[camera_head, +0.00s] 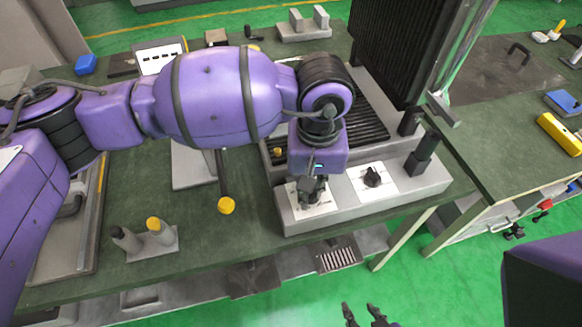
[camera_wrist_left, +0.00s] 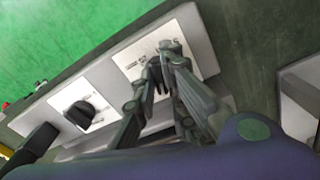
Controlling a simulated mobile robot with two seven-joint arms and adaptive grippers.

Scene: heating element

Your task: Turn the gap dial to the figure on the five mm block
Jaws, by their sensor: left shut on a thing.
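My left gripper (camera_head: 312,190) reaches down to the left white dial plate (camera_head: 302,206) on the front of the grey machine. In the left wrist view its fingers (camera_wrist_left: 171,47) are closed over the middle of this plate (camera_wrist_left: 138,63), shut on the dial there. The fingers mostly hide that dial, so its setting cannot be read. A second black dial (camera_head: 373,176) stands free on the plate to the right; it also shows in the left wrist view (camera_wrist_left: 80,114). My right gripper (camera_head: 364,315) is open and empty at the bottom edge. I cannot make out a five mm marking.
A grey stand with two upright blocks (camera_head: 303,27) is at the back. A marked white panel (camera_head: 161,57) stands behind my left arm. A yellow-tipped lever (camera_head: 226,203) and a two-post holder (camera_head: 154,243) are left of the machine.

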